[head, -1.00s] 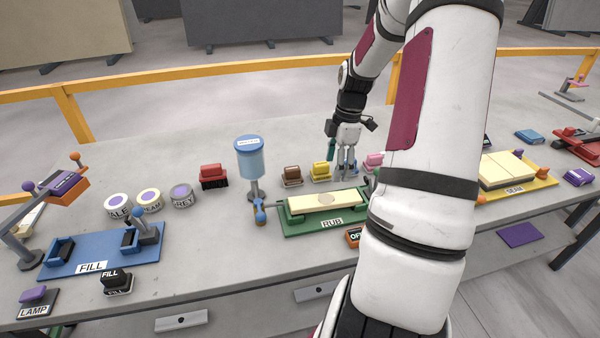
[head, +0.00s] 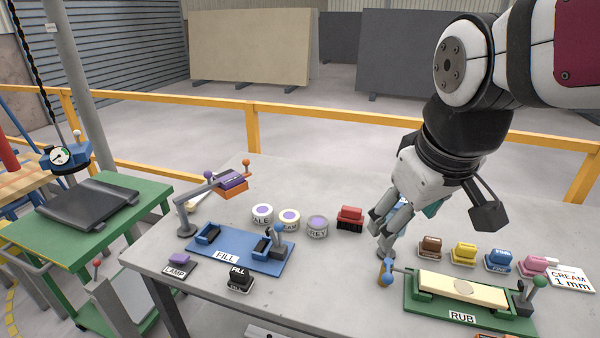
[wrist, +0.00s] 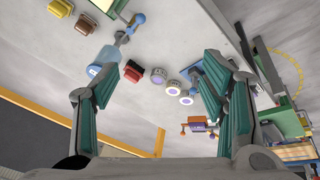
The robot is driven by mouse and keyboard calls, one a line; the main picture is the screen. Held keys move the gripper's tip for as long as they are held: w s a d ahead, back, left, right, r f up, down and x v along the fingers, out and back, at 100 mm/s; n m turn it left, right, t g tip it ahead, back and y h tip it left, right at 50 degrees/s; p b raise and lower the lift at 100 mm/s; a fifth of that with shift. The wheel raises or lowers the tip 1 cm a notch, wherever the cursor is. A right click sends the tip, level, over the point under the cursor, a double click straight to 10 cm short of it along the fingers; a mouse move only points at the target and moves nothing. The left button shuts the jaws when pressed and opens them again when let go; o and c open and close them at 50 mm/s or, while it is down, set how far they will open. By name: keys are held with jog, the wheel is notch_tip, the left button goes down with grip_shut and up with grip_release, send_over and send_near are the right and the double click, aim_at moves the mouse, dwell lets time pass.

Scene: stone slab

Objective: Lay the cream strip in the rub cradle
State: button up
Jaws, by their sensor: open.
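The cream strip (head: 425,281) lies in the green rub cradle (head: 416,312), flat along its length, with a round, slightly darker patch near its middle. A lever with a grey-green knob stands at the cradle's right end and a blue-knobbed one at its left. My gripper (head: 378,228) is open and empty, raised above the bench to the upper left of the cradle. In the wrist view its two fingers (wrist: 158,102) are spread wide with nothing between them. The strip is out of the wrist view or only partly at its top edge.
A blue fill fixture (head: 268,268) stands left on the bench, with round tins (head: 290,218) and a red block (head: 350,216) behind it. Several coloured blocks (head: 464,253) stand behind the cradle. A blue canister (wrist: 104,80) is near my gripper. A green press table (head: 140,200) stands far left.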

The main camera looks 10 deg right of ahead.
jog(key=s+a+m+t+y, duration=0.1)
jog(key=s+a+m, duration=0.1)
jog(key=s+a, duration=0.2)
jog(key=shift+s+a+r, duration=0.3)
jog(key=shift+s, duration=0.3)
jog(key=shift+o, duration=0.4)
dwell(0.7)
jog(key=w+d+f+n+g+h, duration=0.1)
jog(key=w+d+f+n+g, duration=0.15)
jog(key=w+d, duration=0.65)
jog(key=n+g+y, duration=0.1)
jog(key=n+g, duration=0.2)
jog(key=n, duration=0.6)
send_over(463, 287)
jog(key=shift+t, duration=0.25)
jog(key=f, duration=2.6)
jog(key=shift+w+f, duration=0.1)
jog(key=shift+w, duration=0.2)
jog(key=shift+s+f+p, duration=0.15)
jog(key=shift+f, duration=1.35)
jog(key=shift+s+f+p, duration=0.15)
jog(key=shift+f, duration=1.3)
